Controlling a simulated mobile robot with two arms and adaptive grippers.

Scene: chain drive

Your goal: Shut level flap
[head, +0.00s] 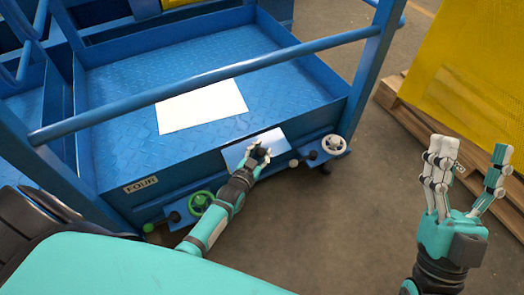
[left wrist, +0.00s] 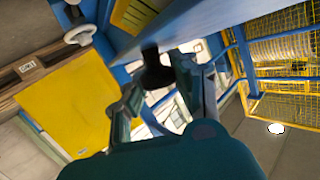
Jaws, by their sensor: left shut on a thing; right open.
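The level flap (head: 268,138) is a light blue-grey panel on the front face of the blue platform. It looks tilted outward from that face, though its exact angle is hard to tell. My left gripper (head: 259,154) is at the flap's lower edge, shut on a dark knob. In the left wrist view, the dark knob (left wrist: 156,72) sits between the fingers, under a large blue-grey surface (left wrist: 215,22) that seems to be the flap. The fingers hide part of the knob. My right gripper (head: 471,165) is open and empty, off to the right over the floor.
A white handwheel (head: 334,145) is right of the flap and a green handwheel (head: 201,202) left of it. A white sheet (head: 201,106) lies on the blue platform (head: 120,135). A blue rail crosses above. A yellow panel (head: 475,75) stands on a wooden pallet (head: 440,125) at right.

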